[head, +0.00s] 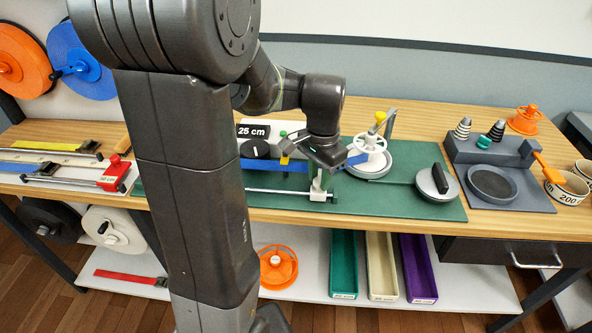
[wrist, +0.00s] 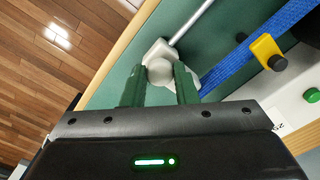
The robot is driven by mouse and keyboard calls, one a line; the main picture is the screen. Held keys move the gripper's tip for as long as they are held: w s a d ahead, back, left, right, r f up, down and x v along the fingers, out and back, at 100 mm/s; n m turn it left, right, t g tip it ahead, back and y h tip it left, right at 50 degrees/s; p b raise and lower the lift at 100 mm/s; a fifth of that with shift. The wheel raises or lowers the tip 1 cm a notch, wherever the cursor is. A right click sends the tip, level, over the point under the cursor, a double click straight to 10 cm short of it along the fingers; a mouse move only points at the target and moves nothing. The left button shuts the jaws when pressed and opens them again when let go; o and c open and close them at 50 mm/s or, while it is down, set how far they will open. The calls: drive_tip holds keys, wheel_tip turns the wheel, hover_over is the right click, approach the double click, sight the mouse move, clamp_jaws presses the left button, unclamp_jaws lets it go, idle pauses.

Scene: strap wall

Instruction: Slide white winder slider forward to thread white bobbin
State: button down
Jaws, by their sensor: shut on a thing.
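My gripper (head: 324,166) reaches down over the green mat, left of the white bobbin. In the wrist view my gripper (wrist: 159,80) has its two dark green fingers shut on the round knob of the white winder slider (wrist: 159,68). The slider (head: 318,190) sits on a thin metal rod, at its right end in the head view. The white bobbin (head: 370,148) stands upright on a round pale base. A blue strap (head: 280,166) runs toward the bobbin, partly hidden behind my gripper. In the wrist view the blue strap (wrist: 240,60) passes right of the fingers.
A yellow clip (wrist: 266,50) and a green button (wrist: 311,95) are beside the strap. A round metal disc with a black handle (head: 437,183) is on the mat's right. A grey station with cones (head: 490,180) stands further right. The table's front edge is close to the slider.

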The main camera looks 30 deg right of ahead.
drive_tip(key=shift+s+d, duration=0.4)
drive_tip(key=shift+d, duration=0.2)
drive_tip(key=c, duration=1.1)
unclamp_jaws()
drive_tip(key=shift+s+d, duration=0.15)
wheel_tip(320, 180, up, 14)
drive_tip(key=shift+f+p, duration=0.1)
drive_tip(key=shift+p, duration=0.5)
drive_tip(key=shift+f, duration=0.1)
